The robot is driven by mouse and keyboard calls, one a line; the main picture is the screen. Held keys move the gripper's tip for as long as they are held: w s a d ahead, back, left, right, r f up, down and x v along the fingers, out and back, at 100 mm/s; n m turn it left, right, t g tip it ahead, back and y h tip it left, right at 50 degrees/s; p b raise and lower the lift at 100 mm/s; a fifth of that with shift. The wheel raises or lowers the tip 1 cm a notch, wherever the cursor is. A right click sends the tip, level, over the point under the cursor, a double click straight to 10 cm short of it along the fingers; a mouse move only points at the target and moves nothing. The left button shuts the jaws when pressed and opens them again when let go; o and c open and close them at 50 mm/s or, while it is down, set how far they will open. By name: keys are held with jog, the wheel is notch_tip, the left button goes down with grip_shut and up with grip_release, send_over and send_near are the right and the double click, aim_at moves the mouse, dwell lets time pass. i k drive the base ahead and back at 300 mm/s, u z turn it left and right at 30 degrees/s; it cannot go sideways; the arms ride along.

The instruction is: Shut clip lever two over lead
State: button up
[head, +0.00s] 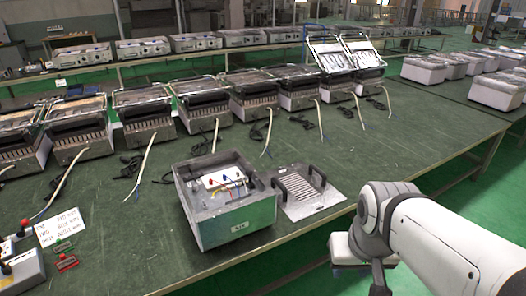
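A green-and-grey open housing (236,222) stands on the green table near the front. Inside it is a white terminal block (224,177) with small red and blue parts on top. Thin coloured leads, some yellow, run below the block. The clip levers are too small for me to tell which is lever two, or whether any is up or down over a lead. My white arm enters from the lower right, its joint right of the housing and apart from it. My gripper's fingers do not show.
A metal plate with dark handles (308,190) lies right of the housing. A row of grill-like appliances (196,104) with trailing cables stands behind. A white label sheet (61,227), small red and green pieces and a control box (20,268) are at left. The table's front edge is close.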

aim_at(249, 173)
jog(key=u, duration=0.4)
jog(key=i, duration=0.85)
jog(key=u, duration=0.05)
jog(key=k, duration=0.9)
jog(key=u, duration=0.1)
jog(key=i, duration=0.9)
jog(key=z, duration=1.35)
jog(key=k, duration=0.2)
